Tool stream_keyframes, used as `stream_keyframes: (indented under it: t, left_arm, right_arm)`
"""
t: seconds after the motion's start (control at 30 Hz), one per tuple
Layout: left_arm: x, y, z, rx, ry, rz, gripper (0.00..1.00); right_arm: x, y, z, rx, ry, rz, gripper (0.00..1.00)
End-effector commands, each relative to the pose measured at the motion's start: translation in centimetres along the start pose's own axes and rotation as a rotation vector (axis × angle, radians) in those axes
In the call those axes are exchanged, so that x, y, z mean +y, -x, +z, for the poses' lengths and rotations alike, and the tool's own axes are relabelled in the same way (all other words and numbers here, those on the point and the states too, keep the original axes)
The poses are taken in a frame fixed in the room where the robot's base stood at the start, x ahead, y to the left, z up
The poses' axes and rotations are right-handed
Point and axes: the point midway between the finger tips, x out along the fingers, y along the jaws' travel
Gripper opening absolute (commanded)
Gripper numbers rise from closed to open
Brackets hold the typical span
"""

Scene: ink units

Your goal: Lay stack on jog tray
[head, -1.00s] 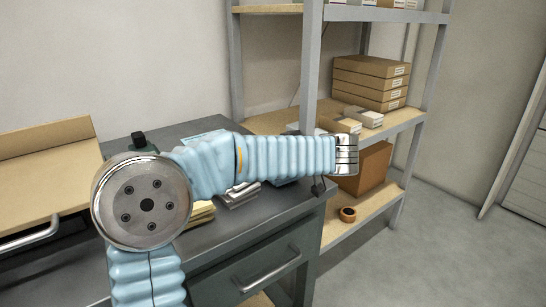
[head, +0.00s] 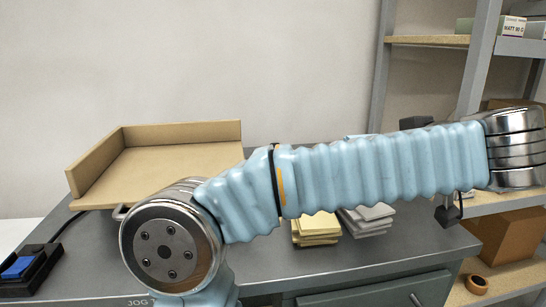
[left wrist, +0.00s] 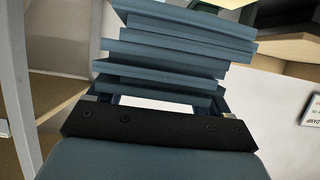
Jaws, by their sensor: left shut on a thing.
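The jog tray (head: 172,166), a tan board with low walls at its back and left, lies at the back left of the grey desk in the head view. It looks empty. My left gripper (left wrist: 160,104) is shut on a stack (left wrist: 175,48) of several blue-grey slabs, which shows in the left wrist view. The slabs sit unevenly, some shifted sideways and slightly tilted. In the head view my left arm crosses to the right, and the gripper and held stack are not clearly seen there. My right gripper is not in view.
A yellow stack (head: 314,231) and a grey stack (head: 366,219) lie on the desk (head: 290,265), partly behind my arm. A black box with a blue top (head: 18,268) is at the left edge. Shelving with a carton (head: 508,240) and tape roll (head: 477,283) stands right.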

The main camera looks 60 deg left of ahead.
Motion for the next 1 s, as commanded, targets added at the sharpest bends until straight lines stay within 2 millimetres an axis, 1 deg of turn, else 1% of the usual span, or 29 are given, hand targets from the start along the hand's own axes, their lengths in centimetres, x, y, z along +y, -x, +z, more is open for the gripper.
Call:
stream_keyframes:
  t: [0.07, 0.17, 0.27, 0.37, 0.4, 0.47, 0.5, 0.57, 0.6, 0.7, 0.8, 0.9, 1.0]
  left_arm:
    - [-0.1, 0.0, -0.1, 0.001, 0.002, -0.001, 0.31]
    - [-0.7, -0.7, -0.5, 0.001, 0.014, -0.027, 0.31]
    - [-2.7, -2.3, -1.6, 0.000, 0.045, -0.101, 0.31]
    - [-6.3, -4.6, -3.2, 0.000, 0.097, -0.224, 0.31]
    - [-8.1, -5.5, -3.9, 0.001, 0.121, -0.283, 0.31]
    - [-11.0, -6.5, -5.0, 0.002, 0.158, -0.375, 0.31]
    - [-13.0, -7.0, -5.7, 0.003, 0.185, -0.437, 0.31]
    - [-15.9, -7.4, -6.6, 0.004, 0.224, -0.529, 0.31]
    - [-17.8, -7.4, -7.2, 0.004, 0.249, -0.590, 0.31]
    - [-22.3, -6.8, -8.4, 0.004, 0.311, -0.738, 0.31]
    - [-25.9, -5.5, -9.3, 0.005, 0.365, -0.870, 0.31]
    - [-28.5, -4.0, -10.0, 0.005, 0.408, -0.975, 0.31]
    - [-30.0, -2.8, -10.3, 0.003, 0.437, -1.047, 0.31]
  right_arm:
    - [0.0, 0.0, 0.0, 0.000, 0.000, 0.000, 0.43]
    - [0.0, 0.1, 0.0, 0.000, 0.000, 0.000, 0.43]
    - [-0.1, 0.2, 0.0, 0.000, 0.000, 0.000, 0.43]
    - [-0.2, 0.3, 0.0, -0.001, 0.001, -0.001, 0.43]
    - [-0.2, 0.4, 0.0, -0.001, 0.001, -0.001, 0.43]
    - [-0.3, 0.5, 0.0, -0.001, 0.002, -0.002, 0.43]
    - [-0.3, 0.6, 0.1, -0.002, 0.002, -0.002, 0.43]
    - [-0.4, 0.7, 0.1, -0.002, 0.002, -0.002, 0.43]
    - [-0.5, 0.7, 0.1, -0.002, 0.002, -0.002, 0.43]
    - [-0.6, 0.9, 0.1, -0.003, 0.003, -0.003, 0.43]
    - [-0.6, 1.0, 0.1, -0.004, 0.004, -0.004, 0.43]
    - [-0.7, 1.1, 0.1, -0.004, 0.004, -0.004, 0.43]
    - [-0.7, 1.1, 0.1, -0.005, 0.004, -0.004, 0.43]
